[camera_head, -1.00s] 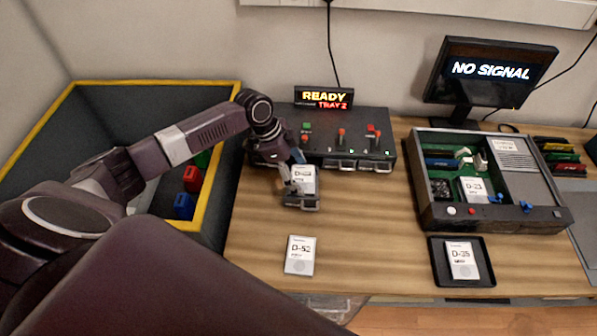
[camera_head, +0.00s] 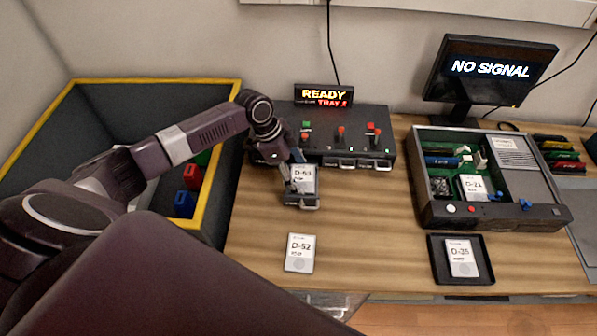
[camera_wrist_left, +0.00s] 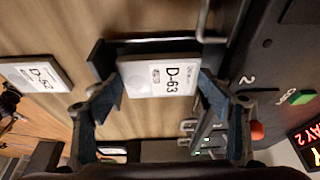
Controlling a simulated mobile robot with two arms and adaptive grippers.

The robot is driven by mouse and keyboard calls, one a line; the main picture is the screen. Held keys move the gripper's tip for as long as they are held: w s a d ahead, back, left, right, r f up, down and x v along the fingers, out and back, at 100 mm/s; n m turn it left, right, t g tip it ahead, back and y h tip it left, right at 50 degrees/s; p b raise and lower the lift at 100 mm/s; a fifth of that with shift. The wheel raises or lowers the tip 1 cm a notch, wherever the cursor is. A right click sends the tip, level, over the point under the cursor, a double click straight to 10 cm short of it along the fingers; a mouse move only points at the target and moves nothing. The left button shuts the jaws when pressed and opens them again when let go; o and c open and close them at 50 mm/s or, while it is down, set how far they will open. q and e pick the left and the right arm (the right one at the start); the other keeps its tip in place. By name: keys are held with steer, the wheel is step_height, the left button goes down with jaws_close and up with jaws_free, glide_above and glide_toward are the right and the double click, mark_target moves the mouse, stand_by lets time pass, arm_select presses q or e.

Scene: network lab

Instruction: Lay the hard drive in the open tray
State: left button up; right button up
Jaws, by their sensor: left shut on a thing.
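The white hard drive labelled D-63 (camera_head: 305,179) is at the open tray (camera_head: 310,206), which sticks out from the front of the dark dock unit (camera_head: 345,122). My left gripper (camera_head: 295,183) is over the tray, shut on this drive. In the left wrist view its fingers (camera_wrist_left: 160,88) press on opposite edges of the drive (camera_wrist_left: 160,76). My right gripper is not in view.
Another drive, D-52 (camera_head: 300,253), lies on the table in front. At right are an open computer case (camera_head: 437,215) and a black tray (camera_head: 440,270) with a drive on it. A yellow-rimmed bin (camera_head: 222,160) stands left. Table between tray and case is clear.

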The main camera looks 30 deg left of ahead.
arm_select(q)
steer(key=shift+p, duration=0.4)
stand_by(1.1)
steer(key=shift+f, duration=0.15)
stand_by(0.8)
steer(key=shift+p, duration=0.3)
steer(key=shift+f, duration=0.25)
stand_by(0.5)
steer(key=o, duration=1.4)
steer(key=shift+c, duration=1.3)
steer(key=shift+r, duration=0.1)
